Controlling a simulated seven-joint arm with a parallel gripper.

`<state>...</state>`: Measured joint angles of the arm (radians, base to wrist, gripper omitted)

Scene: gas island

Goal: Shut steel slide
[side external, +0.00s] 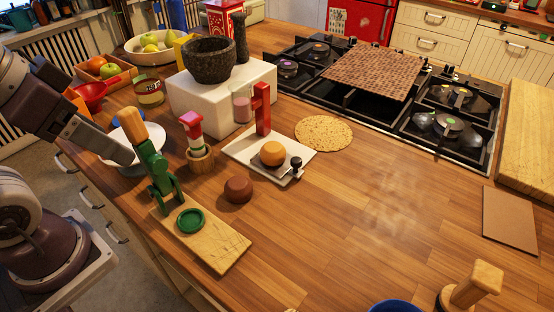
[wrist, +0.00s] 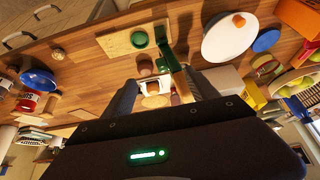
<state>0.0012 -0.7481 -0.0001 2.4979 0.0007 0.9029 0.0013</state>
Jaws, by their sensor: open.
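What looks like the steel slide (side external: 263,169) is a small grey metal plate with a black knob (side external: 296,163). It lies on a white tray (side external: 239,151) below a red upright post (side external: 262,108), and an orange round piece (side external: 272,152) sits over it. How far the slide is out is hard to tell. My gripper (side external: 122,150) is at the left, over the counter's front edge, well apart from the tray. In the wrist view my gripper (wrist: 160,92) has its two dark fingers spread, with the small white tray seen between them in the distance.
A green press with a wooden handle (side external: 151,145) stands on a wooden board (side external: 215,243) between my gripper and the tray. A brown ball (side external: 238,189) and a red-topped wooden cup (side external: 200,160) are near. A mortar (side external: 209,62) stands on a white block.

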